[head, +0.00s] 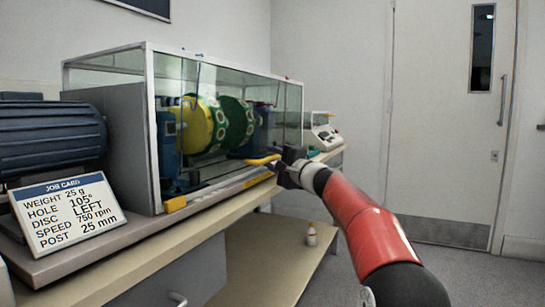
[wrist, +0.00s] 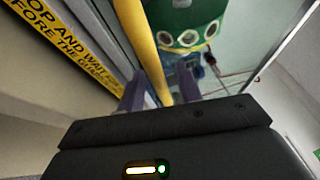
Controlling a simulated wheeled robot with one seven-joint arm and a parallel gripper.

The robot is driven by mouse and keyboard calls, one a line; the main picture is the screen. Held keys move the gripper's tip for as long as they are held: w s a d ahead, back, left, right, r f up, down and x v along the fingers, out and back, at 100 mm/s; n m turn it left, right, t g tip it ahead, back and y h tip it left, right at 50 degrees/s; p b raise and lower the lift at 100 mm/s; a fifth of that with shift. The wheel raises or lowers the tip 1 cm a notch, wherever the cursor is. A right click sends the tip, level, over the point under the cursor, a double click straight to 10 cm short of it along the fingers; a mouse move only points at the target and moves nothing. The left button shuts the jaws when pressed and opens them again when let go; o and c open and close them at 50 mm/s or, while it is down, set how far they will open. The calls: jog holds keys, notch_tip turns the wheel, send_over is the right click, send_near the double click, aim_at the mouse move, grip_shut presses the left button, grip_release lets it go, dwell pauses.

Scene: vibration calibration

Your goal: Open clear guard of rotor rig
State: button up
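The clear guard (head: 225,85) is a metal-framed box on the bench, and it looks closed over the rotor rig. Inside are a yellow drum and green discs (head: 235,122); a green disc with round holes also shows in the wrist view (wrist: 185,22). A yellow handle bar (head: 262,159) runs along the guard's lower front. My gripper (head: 279,166) is at this bar's right end. In the wrist view the yellow bar (wrist: 145,45) passes between my two fingers (wrist: 159,88), which stand apart with a visible gap beside it.
A job card (head: 66,213) and a blue motor (head: 50,135) stand at left. A yellow warning strip (wrist: 70,40) runs along the base edge. A small instrument (head: 322,132) sits beyond the guard. A small bottle (head: 311,234) stands on the lower shelf. Open floor lies at right before the door.

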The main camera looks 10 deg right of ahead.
grip_shut()
jog(key=shift+r, duration=0.1)
dwell(0.3)
